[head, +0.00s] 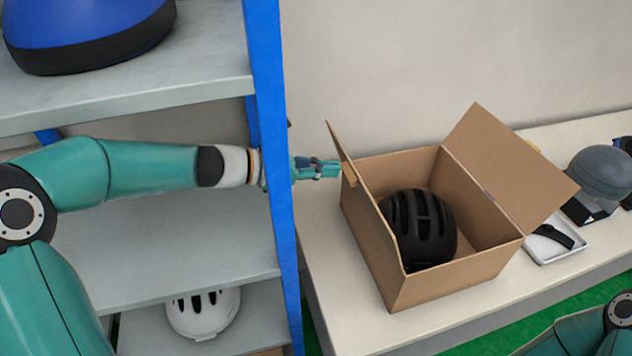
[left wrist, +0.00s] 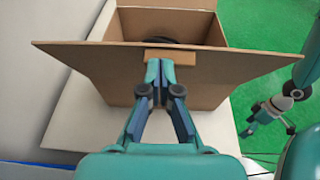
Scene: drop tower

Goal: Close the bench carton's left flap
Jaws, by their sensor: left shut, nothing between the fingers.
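The open brown carton (head: 452,283) stands on the bench with a black helmet (head: 418,230) inside. Its left flap (head: 362,193) is up, seen nearly edge-on and leaning slightly outward. In the left wrist view the flap (left wrist: 95,62) spans wide across the carton's near side. My left gripper (head: 338,169) is shut and empty at the flap's outer side. Its fingertips (left wrist: 159,66) are at a small tan tab (left wrist: 170,57) on the flap; I cannot tell whether they touch. My right gripper (left wrist: 265,115) shows small in the left wrist view, its jaws unclear.
The carton's right flap (head: 510,165) is open, tilted outward to the right. A white tray (head: 560,250) and a grey helmet (head: 602,175) are right of the carton on the bench (head: 335,300). A blue shelf post (head: 268,130) stands close by my left forearm.

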